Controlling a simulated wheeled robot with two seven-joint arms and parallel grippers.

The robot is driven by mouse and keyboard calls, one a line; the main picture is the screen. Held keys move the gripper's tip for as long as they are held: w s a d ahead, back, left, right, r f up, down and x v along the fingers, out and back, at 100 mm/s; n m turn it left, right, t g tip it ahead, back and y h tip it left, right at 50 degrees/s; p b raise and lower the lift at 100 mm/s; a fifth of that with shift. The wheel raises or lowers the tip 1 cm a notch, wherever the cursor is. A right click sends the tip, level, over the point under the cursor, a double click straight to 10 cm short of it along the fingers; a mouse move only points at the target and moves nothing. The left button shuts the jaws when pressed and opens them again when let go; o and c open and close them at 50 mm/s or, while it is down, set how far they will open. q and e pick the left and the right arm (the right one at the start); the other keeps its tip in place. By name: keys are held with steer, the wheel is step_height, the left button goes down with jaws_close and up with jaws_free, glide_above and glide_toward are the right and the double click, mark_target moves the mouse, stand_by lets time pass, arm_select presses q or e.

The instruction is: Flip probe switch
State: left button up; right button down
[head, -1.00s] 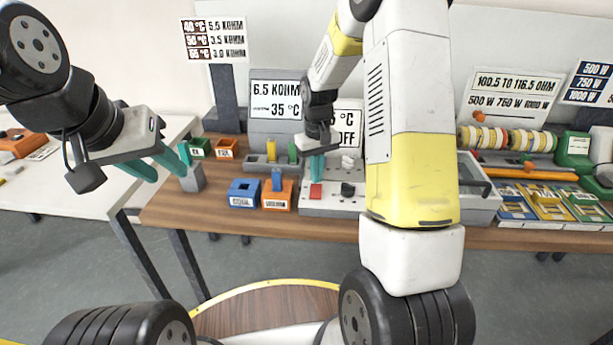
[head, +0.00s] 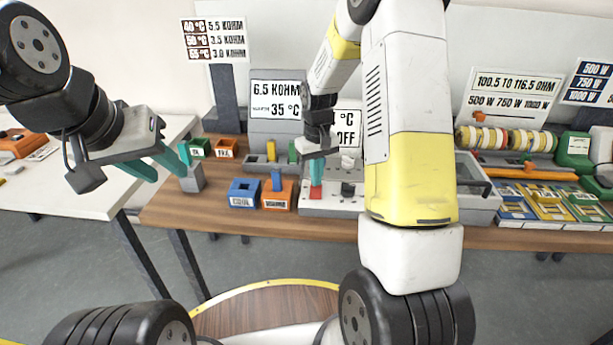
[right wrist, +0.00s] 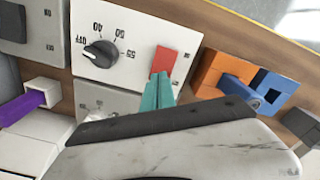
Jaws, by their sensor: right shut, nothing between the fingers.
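The red switch (right wrist: 163,62) sits on the white panel (right wrist: 132,22) beside a black dial knob (right wrist: 100,54) with OFF, 40, 50 and 55 marks. The switch also shows in the head view (head: 315,192), partly behind my fingers. My right gripper (right wrist: 160,80) is shut and empty, its teal fingertips at the near end of the switch; I cannot tell if they press it. It also shows in the head view (head: 316,180). My left gripper (head: 170,172) is open over the left end of the table, beside a grey block (head: 193,180).
Blue (head: 243,192) and orange (head: 277,195) holders stand left of the panel. Green (head: 199,147) and brown (head: 226,147) boxes stand behind. A grey tray (head: 480,200) lies to the right. The table front between the grey block and blue holder is clear.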

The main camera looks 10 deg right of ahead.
steer(key=shift+f, duration=0.4)
steer(key=shift+r, duration=3.55)
step_height(320, 180, up, 6)
steer(key=t, duration=0.1)
glide_above(318, 194)
steer(key=s+r+m+t+y, duration=0.1)
steer(key=s+r+t, duration=0.1)
steer(key=s+r, duration=0.6)
steer(key=s+a+r+m+t+y, duration=0.1)
steer(key=s+a+r+t, duration=0.1)
steer(key=s, duration=1.1)
steer(key=shift+r+t, duration=0.6)
steer(key=shift+r, duration=0.1)
